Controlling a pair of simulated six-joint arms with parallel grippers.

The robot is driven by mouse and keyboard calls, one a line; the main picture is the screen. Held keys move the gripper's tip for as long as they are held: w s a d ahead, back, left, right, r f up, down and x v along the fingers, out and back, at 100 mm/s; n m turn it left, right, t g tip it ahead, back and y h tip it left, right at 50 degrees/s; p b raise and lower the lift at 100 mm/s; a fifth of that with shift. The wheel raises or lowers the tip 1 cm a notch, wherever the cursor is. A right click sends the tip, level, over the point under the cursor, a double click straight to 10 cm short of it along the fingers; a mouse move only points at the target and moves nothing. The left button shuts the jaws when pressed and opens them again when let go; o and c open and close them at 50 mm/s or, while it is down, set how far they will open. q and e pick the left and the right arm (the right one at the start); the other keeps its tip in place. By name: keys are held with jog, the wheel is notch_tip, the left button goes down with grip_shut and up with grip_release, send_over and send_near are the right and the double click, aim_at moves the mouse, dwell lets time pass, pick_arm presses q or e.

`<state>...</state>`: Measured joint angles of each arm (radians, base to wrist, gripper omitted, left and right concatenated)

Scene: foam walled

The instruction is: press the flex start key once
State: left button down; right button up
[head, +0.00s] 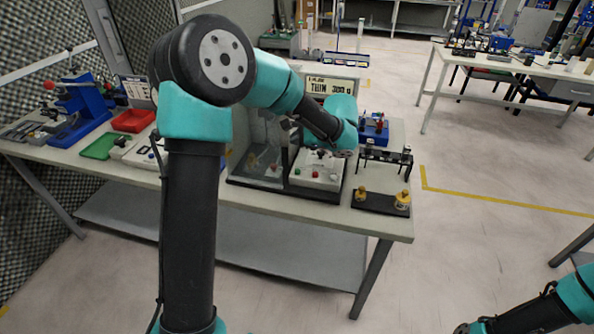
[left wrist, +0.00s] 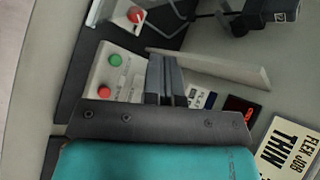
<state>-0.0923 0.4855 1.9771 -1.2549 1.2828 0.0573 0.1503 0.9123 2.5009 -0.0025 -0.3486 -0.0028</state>
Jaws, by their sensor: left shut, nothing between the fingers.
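A pale control panel (head: 318,170) with small coloured buttons stands on the workbench in the head view. In the left wrist view the panel (left wrist: 103,75) carries a green button (left wrist: 115,60) and a red button (left wrist: 104,92). I cannot read which one is the flex start key. My left gripper (left wrist: 166,62) is shut and empty, with its fingertips to the right of the green button in that view. I cannot tell whether it touches anything. In the head view my left wrist hides its fingers above the panel.
A sign reading THIN (head: 331,87) stands behind the panel; it also shows in the left wrist view (left wrist: 288,150). A clear-walled box (head: 262,150) is left of the panel. A dark base with brass posts (head: 382,203) is to its right. A red tray (head: 133,120) lies farther left.

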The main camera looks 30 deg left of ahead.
aim_at(297, 171)
pick_arm(q)
jog(key=shift+f, duration=0.1)
jog(key=shift+f, duration=4.35)
jog(key=shift+f, duration=0.1)
jog(key=shift+f, duration=0.3)
